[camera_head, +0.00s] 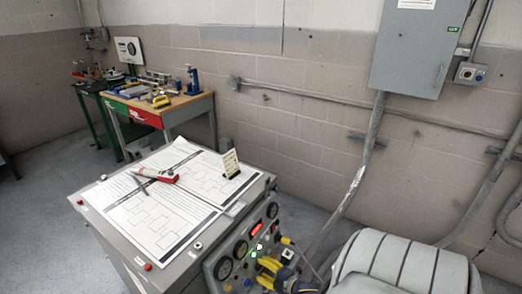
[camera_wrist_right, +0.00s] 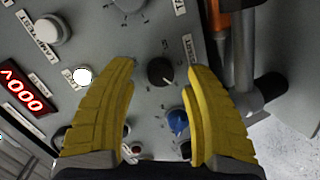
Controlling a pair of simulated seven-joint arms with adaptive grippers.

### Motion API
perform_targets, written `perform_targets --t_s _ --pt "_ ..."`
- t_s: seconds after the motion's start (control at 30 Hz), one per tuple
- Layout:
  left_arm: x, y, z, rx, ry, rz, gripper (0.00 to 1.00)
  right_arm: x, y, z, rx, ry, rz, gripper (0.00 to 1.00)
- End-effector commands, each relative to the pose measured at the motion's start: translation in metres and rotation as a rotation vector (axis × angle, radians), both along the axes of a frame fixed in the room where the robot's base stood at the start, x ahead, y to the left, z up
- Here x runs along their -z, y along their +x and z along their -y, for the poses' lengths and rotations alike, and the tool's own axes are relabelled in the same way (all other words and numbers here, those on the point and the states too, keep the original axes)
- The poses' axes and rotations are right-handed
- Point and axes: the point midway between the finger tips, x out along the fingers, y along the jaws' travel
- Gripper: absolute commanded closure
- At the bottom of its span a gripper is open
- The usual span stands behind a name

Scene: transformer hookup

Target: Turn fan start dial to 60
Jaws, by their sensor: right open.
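The control panel (camera_head: 243,245) is on the front of the grey cabinet, with round gauges and a red lit display. My right gripper (camera_head: 272,274) is in front of its lower right part, its yellow fingers open. In the right wrist view the open right gripper (camera_wrist_right: 163,72) has a finger on each side of a black dial (camera_wrist_right: 161,71) with small scale marks around it. A gap shows between the fingers and the dial. A blue knob (camera_wrist_right: 177,121) sits just below it. The labels are too small to tell which is the fan start dial. My left gripper is not in view.
Paper diagrams (camera_head: 155,195), a red-and-white tool (camera_head: 158,175) and a small upright card (camera_head: 230,163) are on the cabinet top. In the right wrist view, a white button (camera_wrist_right: 82,76), a red numeric display (camera_wrist_right: 25,95) and an orange-and-black part (camera_wrist_right: 218,30) surround the fingers.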

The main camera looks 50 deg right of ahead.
Motion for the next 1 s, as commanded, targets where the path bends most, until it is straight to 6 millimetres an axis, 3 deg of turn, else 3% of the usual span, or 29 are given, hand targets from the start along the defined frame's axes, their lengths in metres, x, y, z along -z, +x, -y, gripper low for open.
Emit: perform_targets --t_s 0.6,1.0 --pt "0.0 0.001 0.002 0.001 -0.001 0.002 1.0 -0.027 -0.089 0.0 0.0 0.0 -0.001 0.49" --pt "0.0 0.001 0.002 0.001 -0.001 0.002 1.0 -0.033 -0.105 -0.001 0.0 0.0 0.001 0.49"
